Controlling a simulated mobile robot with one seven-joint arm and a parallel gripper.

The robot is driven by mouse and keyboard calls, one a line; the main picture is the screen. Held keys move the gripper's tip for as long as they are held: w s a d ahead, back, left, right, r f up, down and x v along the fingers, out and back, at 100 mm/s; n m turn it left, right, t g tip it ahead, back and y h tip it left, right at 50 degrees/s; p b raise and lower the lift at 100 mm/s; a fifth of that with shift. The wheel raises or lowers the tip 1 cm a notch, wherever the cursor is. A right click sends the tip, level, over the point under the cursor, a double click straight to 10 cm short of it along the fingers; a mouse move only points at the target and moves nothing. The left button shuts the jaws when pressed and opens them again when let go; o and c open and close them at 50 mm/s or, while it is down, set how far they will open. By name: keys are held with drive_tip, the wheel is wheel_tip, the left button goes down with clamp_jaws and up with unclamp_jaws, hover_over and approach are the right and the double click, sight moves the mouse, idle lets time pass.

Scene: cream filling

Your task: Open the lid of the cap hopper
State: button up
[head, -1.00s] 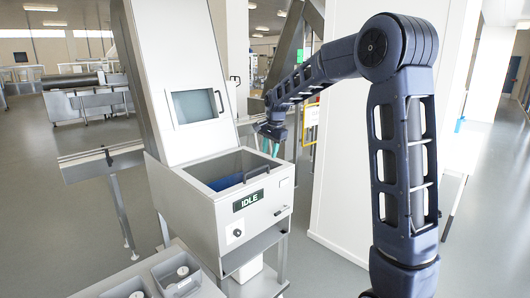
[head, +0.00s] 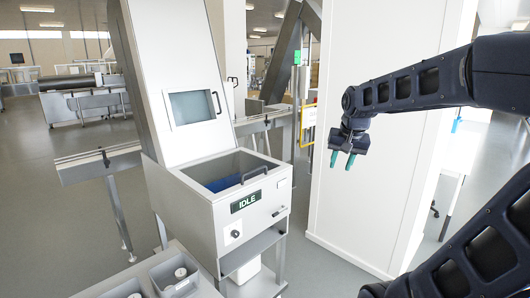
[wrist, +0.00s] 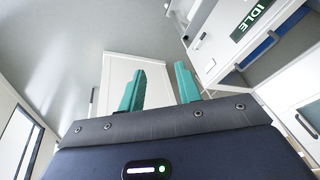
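The cap hopper (head: 192,215) is a pale grey box on legs with a green "IDLE" display (head: 246,201). Its rectangular top shows a blue interior (head: 222,184). A dark bar handle (head: 254,174) sits at the top's front edge; whether a clear lid covers the top I cannot tell. My gripper (head: 342,160) is to the right of the hopper, apart from it, green fingers pointing down. In the wrist view the two fingers (wrist: 160,88) are spread with nothing between them, and part of the hopper with its display (wrist: 252,18) shows at upper right.
A tall sloped panel (head: 155,60) with a small window and a dark handle rises behind the hopper. Grey bins (head: 175,278) stand at the lower front. A white wall block (head: 385,150) is behind my gripper. Open floor lies between the hopper and that block.

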drive_tip(key=s+d+f, duration=0.1)
drive_tip(key=s, duration=0.2)
drive_tip(key=s+d+f+n, duration=0.1)
drive_tip(key=s+d, duration=0.1)
drive_tip(key=s, duration=0.2)
drive_tip(key=s+d+f+n, duration=0.1)
drive_tip(key=s, duration=0.2)
drive_tip(key=shift+s+d+f+t+h, duration=0.2)
drive_tip(key=shift+f+t+h, duration=0.1)
drive_tip(key=shift+f, duration=0.05)
drive_tip(key=shift+c, duration=0.2)
drive_tip(key=shift+s+f, duration=0.1)
drive_tip(key=shift+f, duration=0.05)
drive_tip(key=c, duration=0.3)
drive_tip(key=shift+w+f, duration=0.15)
drive_tip(key=shift+w, duration=0.05)
drive_tip(key=c, duration=0.4)
drive_tip(key=w+a+f+m, duration=0.2)
drive_tip(key=w+a+f, duration=0.1)
drive_tip(key=w, duration=0.4)
drive_tip(key=shift+a+f+m+h, duration=0.3)
drive_tip(key=shift+a+f+h, duration=0.1)
drive_tip(key=shift+f, duration=0.2)
drive_tip(key=m+t+y, duration=0.5)
drive_tip(key=m+y, duration=0.6)
drive_tip(key=m, duration=1.3)
approach(251, 179)
drive_tip(key=shift+a+f, duration=0.1)
drive_tip(key=shift+a, duration=3.05)
